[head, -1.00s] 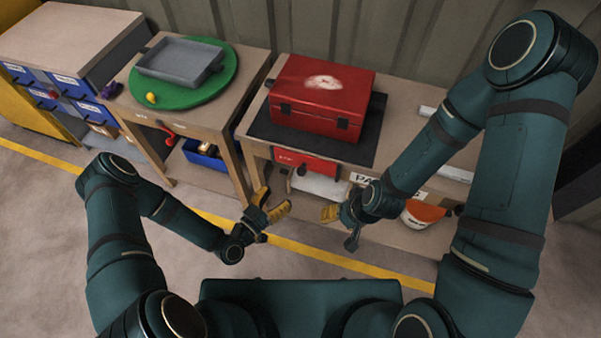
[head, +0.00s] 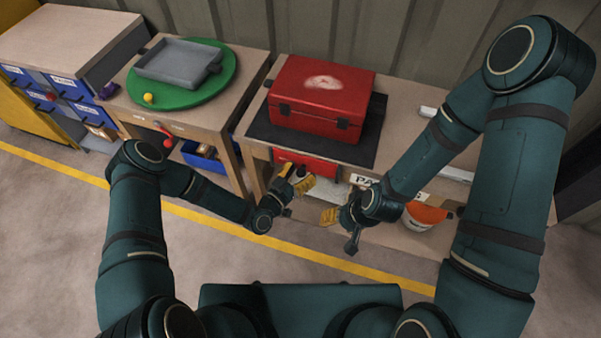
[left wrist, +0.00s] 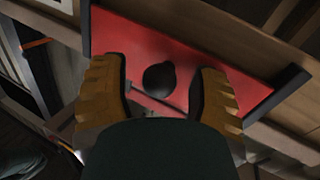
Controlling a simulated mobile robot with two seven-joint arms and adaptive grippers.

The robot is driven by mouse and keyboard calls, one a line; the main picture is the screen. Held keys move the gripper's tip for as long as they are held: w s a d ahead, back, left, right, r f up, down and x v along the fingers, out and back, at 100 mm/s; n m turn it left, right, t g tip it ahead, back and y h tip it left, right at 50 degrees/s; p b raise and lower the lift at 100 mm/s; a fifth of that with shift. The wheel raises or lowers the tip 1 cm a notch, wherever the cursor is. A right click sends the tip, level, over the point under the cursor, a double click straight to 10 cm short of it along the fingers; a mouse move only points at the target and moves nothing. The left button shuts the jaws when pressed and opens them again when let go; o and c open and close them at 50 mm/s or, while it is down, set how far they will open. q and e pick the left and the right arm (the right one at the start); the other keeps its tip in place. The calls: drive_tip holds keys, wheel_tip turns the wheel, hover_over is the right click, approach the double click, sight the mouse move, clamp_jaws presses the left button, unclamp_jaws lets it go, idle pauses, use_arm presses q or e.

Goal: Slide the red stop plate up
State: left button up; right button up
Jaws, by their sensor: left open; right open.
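The red stop plate (head: 320,166) sits below the bench top, under the red toolbox; it fills the middle of the left wrist view (left wrist: 205,45), tilted, between two dark side rails. A round black knob (left wrist: 159,76) stands on the plate's face. My left gripper (head: 294,179) is open in front of the plate. In the left wrist view its yellow fingers (left wrist: 160,88) lie either side of the knob, with gaps; I cannot tell how near they are in depth. My right gripper (head: 330,214) is open and empty, lower and to the right of the plate.
A red toolbox (head: 322,92) stands on a dark mat (head: 264,128) on the bench. An orange and white bucket (head: 425,214) is on the lower shelf at right. A second bench at left carries a grey tray (head: 177,61) on a green disc (head: 223,82).

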sight(300, 171)
use_arm(q)
clamp_jaws()
drive_tip(key=shift+r+p, duration=1.5)
drive_tip(key=shift+r, duration=1.05)
drive_tip(key=shift+w, duration=0.15)
unclamp_jaws()
